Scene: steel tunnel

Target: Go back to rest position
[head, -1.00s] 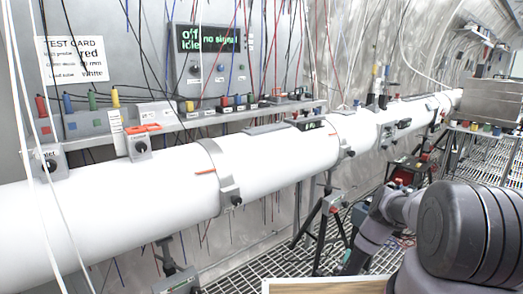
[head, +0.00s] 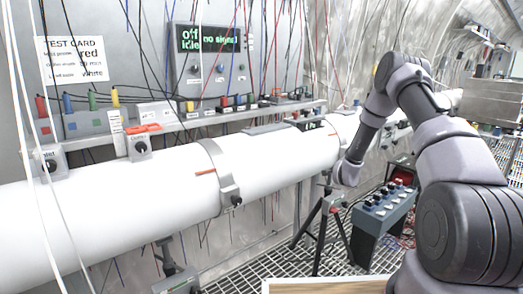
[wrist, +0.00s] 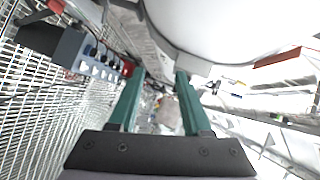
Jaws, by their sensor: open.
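My gripper (wrist: 160,76) shows in the wrist view as two green fingers spread apart, with nothing between them. In the head view my arm is raised at the right, bent at the elbow, with its forearm slanting down to the left beside the white pipe. The fingers cannot be made out in the head view. The white pipe (head: 120,208) runs across the head view and fills the top of the wrist view (wrist: 205,22), close to my gripper.
A dark box with knobs (head: 378,214) stands below my forearm, and a black tripod (head: 322,222) stands left of it. A shelf with coloured connectors (head: 215,120) and a display panel (head: 208,55) are behind the pipe. Cables hang at the left. The floor is metal grating (head: 270,266).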

